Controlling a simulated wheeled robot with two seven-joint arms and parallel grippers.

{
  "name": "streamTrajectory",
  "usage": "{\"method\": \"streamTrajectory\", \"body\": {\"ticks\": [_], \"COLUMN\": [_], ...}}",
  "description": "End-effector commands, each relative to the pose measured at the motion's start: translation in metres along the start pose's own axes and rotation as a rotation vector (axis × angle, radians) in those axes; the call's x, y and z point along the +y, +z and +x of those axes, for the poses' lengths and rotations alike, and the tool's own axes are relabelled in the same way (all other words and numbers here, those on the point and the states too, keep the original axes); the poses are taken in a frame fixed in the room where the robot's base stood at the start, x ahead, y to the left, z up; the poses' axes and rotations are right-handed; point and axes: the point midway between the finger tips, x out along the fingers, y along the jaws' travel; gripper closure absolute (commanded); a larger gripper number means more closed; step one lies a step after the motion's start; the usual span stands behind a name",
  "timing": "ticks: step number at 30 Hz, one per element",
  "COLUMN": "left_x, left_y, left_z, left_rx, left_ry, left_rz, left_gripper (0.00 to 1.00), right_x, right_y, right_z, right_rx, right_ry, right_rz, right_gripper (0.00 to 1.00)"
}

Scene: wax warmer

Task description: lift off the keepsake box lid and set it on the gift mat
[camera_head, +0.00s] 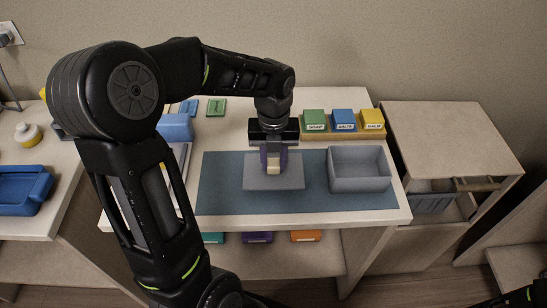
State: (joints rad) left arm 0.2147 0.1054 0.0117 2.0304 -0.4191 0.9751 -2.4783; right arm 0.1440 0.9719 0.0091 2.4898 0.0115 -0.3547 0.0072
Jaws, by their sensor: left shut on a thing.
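A flat grey keepsake box lid (262,184) with a pale knob is over the left-middle of the blue gift mat (225,195). My left gripper (273,162) points down and is shut on the lid at its knob. I cannot tell whether the lid touches the mat or hangs just above it. The grey keepsake box (360,184) stands open on the right part of the mat, apart from the lid, and its inside looks empty. My right gripper is out of view; only a bit of dark arm shows at the bottom right corner.
A wooden rack (344,134) with green, blue and yellow blocks stands behind the box. A blue item (175,127) is at the table's back left. A blue tray (22,186) is on the left side table. A cabinet (450,140) with an open drawer stands right.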

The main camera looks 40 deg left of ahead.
Motion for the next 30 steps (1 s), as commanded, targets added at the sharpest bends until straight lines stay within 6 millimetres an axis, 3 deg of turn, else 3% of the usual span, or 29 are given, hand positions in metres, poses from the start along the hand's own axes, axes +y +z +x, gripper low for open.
{"method": "streamTrajectory", "body": {"ticks": [7, 30], "left_x": [0.0002, 0.0001], "left_y": [0.0, 0.0001], "left_z": [0.0151, 0.0152], "left_rx": [0.0, -0.001], "left_ry": [0.001, 0.0], "left_rz": [0.0, 0.0], "left_gripper": [1.0, 1.0], "right_x": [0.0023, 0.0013], "right_y": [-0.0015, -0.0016], "right_z": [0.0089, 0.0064], "right_rx": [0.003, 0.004], "right_ry": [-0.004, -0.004], "right_rz": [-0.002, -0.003], "right_gripper": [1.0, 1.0]}}
